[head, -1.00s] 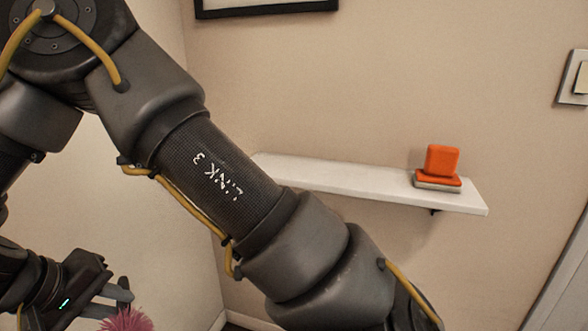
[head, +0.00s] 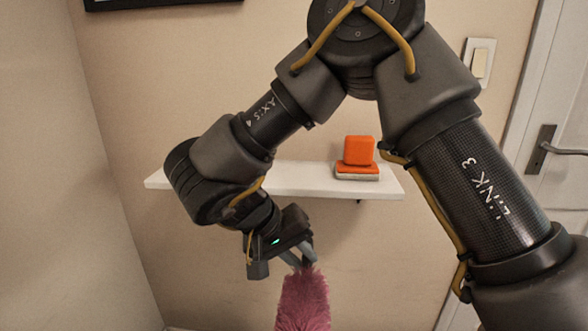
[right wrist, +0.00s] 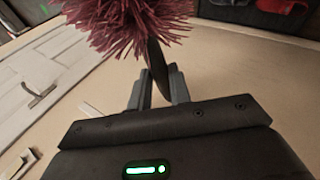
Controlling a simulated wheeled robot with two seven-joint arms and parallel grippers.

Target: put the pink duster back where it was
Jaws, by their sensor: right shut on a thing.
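The pink duster (head: 303,300) hangs below my right gripper (head: 302,257), its fluffy head pointing down in the head view. My right gripper is shut on the duster's dark handle, which shows between the fingers in the right wrist view (right wrist: 157,65). The duster's pink bristles (right wrist: 125,22) fill the top of that view. A white wall shelf (head: 235,178) is behind my right arm, and the gripper appears lower than it in the picture. The arm hides part of the shelf. My left gripper is not in view.
A light switch (head: 480,62) and a white door (head: 558,120) with a dark handle are at the right. The shelf's left end and the wall below look bare.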

